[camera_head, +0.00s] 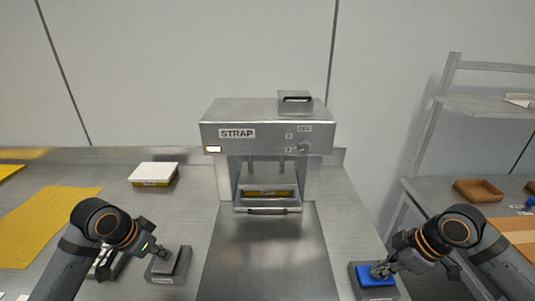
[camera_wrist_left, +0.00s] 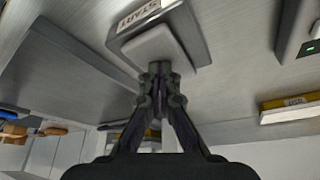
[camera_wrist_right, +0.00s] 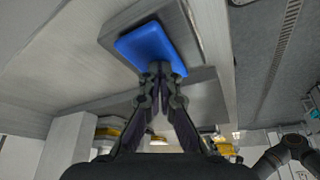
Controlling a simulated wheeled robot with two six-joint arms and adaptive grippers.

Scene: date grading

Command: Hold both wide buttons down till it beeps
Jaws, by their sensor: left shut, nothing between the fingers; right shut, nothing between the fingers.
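The left wide button is a grey cap on a grey box (camera_head: 181,262), left of the machine. It shows in the left wrist view as a pale cap (camera_wrist_left: 160,47) beside a START label. My left gripper (camera_head: 160,250) is shut, its tips at the near edge of this cap. The right wide button is a blue cap (camera_head: 378,278) on a grey box, also in the right wrist view (camera_wrist_right: 150,47). My right gripper (camera_head: 376,270) is shut with its tips on or just over the blue cap. I cannot tell how far either cap is pressed.
The STRAP machine (camera_head: 265,115) stands between the buttons, with a yellow item (camera_head: 268,193) inside. A white-topped box (camera_head: 153,173) and yellow sheet (camera_head: 45,222) lie left. Another small grey device (camera_head: 103,268) sits behind my left arm. A shelf with a brown tray (camera_head: 478,190) stands right.

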